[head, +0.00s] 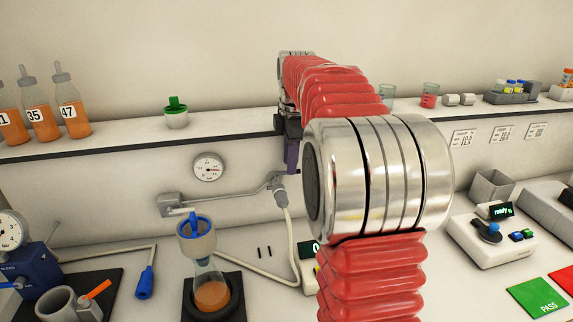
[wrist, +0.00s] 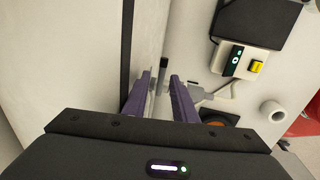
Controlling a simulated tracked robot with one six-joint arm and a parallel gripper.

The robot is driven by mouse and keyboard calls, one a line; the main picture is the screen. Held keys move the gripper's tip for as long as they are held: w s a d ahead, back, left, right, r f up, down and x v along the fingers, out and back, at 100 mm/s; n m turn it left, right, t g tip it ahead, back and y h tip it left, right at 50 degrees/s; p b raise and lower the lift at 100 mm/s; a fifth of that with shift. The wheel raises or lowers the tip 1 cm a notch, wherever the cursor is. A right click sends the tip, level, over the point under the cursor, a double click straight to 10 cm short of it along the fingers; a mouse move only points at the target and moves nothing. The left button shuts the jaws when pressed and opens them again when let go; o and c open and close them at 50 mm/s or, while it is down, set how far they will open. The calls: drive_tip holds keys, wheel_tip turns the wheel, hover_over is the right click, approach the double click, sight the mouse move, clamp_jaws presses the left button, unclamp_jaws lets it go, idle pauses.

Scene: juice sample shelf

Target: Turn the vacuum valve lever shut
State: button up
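In the head view, a grey vacuum line (head: 238,194) runs along the wall below the round gauge (head: 208,167) to a fitting (head: 280,194) with a pale hose. My gripper (head: 291,155) is just above this fitting, pointing down, with a purple finger showing. In the wrist view, my gripper (wrist: 161,77) is open, its two purple fingers apart. A small dark-tipped grey piece (wrist: 163,63), perhaps the valve lever, shows between or just beyond the fingertips. I cannot tell whether they touch it. My arm partly covers this area in the head view.
A flask of orange juice (head: 211,294) with a blue-topped funnel stands below the line. The shelf (head: 120,131) runs behind, with numbered bottles (head: 38,118) and a green-capped jar (head: 176,113). In the wrist view, a device with a yellow button (wrist: 256,67) is at the right.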

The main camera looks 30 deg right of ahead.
wheel_tip(320, 180, up, 12)
drive_tip(key=s+a, duration=0.1)
drive_tip(key=s, duration=0.1)
idle(0.7)
drive_tip(key=s+a+f+m+t, duration=0.1)
drive_tip(key=s+a+f+m, duration=0.15)
drive_tip(key=s+a, duration=0.4)
drive_tip(key=s+a+f+m+t, duration=0.1)
drive_tip(key=s+a+f+m, duration=0.2)
drive_tip(key=a, duration=0.6)
drive_tip(key=s+a+f+m+t, duration=0.1)
drive_tip(key=s+a+f+m, duration=0.7)
drive_tip(key=s+f, duration=0.5)
drive_tip(key=shift+s+a+f+t+y, duration=0.15)
drive_tip(key=shift+s+a+t+y, duration=0.2)
drive_tip(key=shift+a, duration=0.55)
